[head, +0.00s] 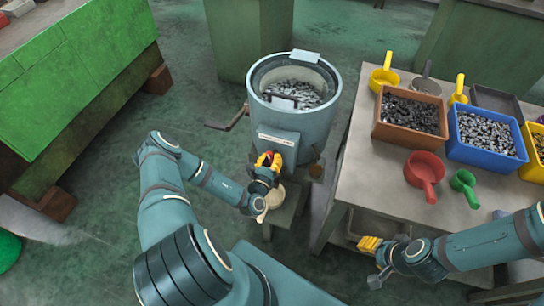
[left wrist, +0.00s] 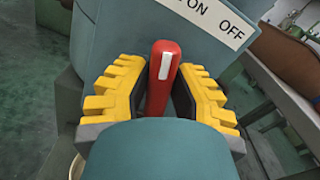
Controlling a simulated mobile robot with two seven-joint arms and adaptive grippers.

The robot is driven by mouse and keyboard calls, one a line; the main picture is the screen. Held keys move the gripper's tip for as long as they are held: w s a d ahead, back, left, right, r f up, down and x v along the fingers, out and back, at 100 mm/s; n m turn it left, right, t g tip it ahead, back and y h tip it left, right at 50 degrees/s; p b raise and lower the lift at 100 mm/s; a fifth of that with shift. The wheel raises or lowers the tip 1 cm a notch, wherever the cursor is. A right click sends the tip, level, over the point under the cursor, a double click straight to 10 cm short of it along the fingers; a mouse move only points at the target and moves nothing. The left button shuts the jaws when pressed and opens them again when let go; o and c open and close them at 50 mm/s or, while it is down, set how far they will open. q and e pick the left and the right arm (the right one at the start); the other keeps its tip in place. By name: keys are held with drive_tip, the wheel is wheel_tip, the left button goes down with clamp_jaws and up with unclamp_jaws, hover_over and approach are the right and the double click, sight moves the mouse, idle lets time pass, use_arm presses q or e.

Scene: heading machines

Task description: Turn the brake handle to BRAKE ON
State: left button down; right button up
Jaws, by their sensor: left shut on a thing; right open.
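The brake handle is a red lever with a white stripe (left wrist: 165,62) on the front of a blue-grey round machine (head: 318,128). In the left wrist view it stands nearly upright, between the yellow fingers of my left gripper (left wrist: 160,82). The gripper is shut on it. Above it is a tilted white label (left wrist: 215,18) with "ON" and "OFF" readable; its left part is cut off. In the head view my left gripper (head: 268,161) is at the machine's front and mostly hides the handle. My right gripper (head: 370,256) is open and empty by the table's front edge.
The table (head: 352,180) at right carries a brown bin (head: 377,128), a blue bin (head: 492,162), a red scoop (head: 424,170) and other scoops. A crank (head: 232,121) sticks out of the machine's left side. A green machine (head: 80,70) stands left; floor between is clear.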

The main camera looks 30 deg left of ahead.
use_arm(q)
drive_tip(key=shift+n, duration=1.1)
drive_tip(key=shift+p, duration=0.3)
drive_tip(key=c, duration=0.8)
unclamp_jaws()
drive_tip(key=shift+w, duration=0.1)
drive_tip(key=shift+s, duration=0.2)
drive_tip(key=v, duration=1.1)
drive_tip(key=shift+s+d, duration=0.15)
drive_tip(key=shift+s, duration=0.2)
